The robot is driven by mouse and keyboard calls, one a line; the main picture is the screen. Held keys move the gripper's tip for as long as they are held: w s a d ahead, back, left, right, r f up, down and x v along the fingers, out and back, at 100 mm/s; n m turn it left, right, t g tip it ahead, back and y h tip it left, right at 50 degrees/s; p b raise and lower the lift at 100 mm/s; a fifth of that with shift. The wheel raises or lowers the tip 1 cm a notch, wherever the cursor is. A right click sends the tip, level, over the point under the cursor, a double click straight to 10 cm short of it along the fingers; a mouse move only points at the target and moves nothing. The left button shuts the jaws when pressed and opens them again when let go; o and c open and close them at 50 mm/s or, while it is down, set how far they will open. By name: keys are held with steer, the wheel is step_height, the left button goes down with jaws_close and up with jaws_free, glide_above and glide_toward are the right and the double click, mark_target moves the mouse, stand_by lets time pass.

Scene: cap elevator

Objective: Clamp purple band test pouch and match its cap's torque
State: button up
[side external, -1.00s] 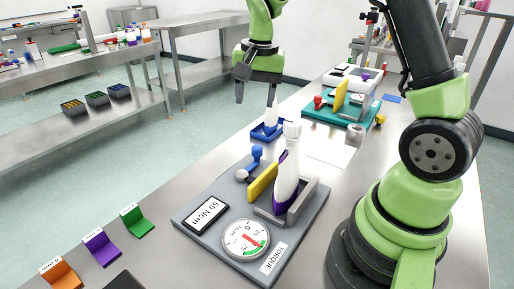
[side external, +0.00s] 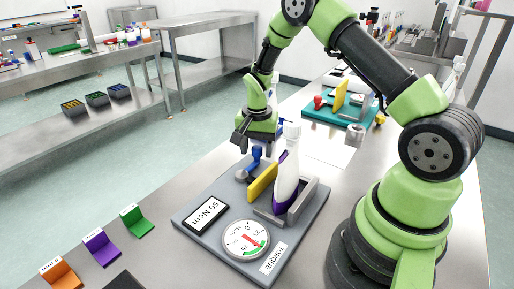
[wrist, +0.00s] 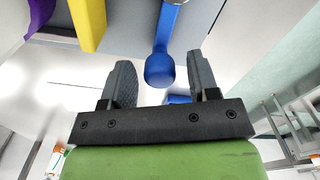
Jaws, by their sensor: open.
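The white pouch with a purple band (side external: 286,181) stands upright in the grey torque fixture (side external: 196,222), between a yellow jaw (side external: 262,183) and a grey bracket (side external: 303,200). Whether the jaw touches it I cannot tell. A white cap (side external: 292,130) tops the pouch. A lever with a blue knob (side external: 257,152) is behind the yellow jaw. My gripper (side external: 254,147) is open at the knob. In the wrist view the blue knob (wrist: 160,71) lies between the two open fingers (wrist: 161,66), with gaps on both sides. The yellow jaw (wrist: 88,22) and purple band (wrist: 38,14) also show there.
The fixture carries a dial (side external: 246,240) and a 50 Ncm display (side external: 206,214). Orange (side external: 62,275), purple (side external: 101,248) and green (side external: 137,220) stands are at the front left. A teal fixture (side external: 335,115) is farther back. The bench between the stands and grey fixture is clear.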

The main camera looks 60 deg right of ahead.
steer(key=shift+f, duration=0.15)
jaws_close()
